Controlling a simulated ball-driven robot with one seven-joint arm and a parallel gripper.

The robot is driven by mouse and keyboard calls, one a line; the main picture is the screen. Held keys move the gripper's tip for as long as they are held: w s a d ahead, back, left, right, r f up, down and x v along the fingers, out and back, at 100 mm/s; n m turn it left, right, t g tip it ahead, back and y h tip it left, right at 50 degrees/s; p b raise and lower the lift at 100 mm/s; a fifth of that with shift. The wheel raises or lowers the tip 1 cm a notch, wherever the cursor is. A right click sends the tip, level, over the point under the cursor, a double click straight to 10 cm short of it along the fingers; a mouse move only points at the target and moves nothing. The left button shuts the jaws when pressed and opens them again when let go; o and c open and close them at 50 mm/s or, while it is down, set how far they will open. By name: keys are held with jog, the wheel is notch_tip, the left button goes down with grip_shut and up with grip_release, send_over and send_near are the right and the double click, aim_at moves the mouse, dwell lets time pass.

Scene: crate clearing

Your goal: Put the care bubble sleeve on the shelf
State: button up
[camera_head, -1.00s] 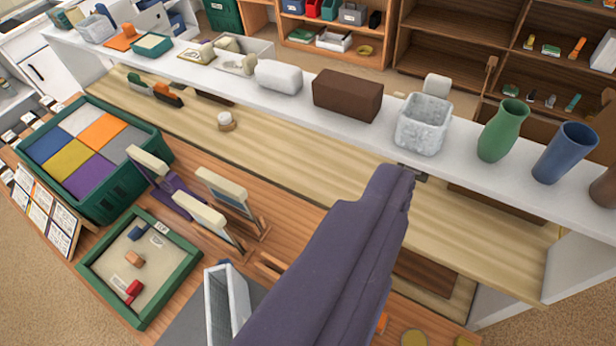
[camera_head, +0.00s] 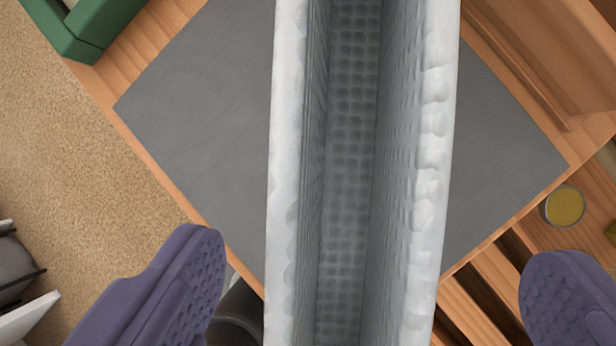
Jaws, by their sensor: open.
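The care bubble sleeve (camera_head: 437,150) is a tall, narrow, whitish open-topped sleeve with a bubbled inner wall. It stands on a grey mat on the wooden table, in the middle of the view, and looks empty inside. Its lower end runs out of the picture. My gripper (camera_head: 375,290) is open, with one purple padded finger to the left of the sleeve and the other to the right. Both fingers look clear of its walls. The shelf is not clearly seen now.
The grey mat (camera_head: 200,110) lies under the sleeve. A green tray corner (camera_head: 85,30) is at the upper left. A small round yellow-topped tin (camera_head: 564,206) is at the right. A wooden ledge (camera_head: 540,60) is at the upper right. Carpet shows at the left.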

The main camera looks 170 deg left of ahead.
jog(key=b+x, duration=0.2)
jog(key=x, duration=0.5)
jog(key=shift+a+r, duration=0.15)
jog(key=shift+a, duration=0.2)
jog(key=c, duration=1.6)
jog(key=shift+o, duration=0.2)
jog(key=shift+r, duration=0.1)
jog(key=shift+r, duration=0.1)
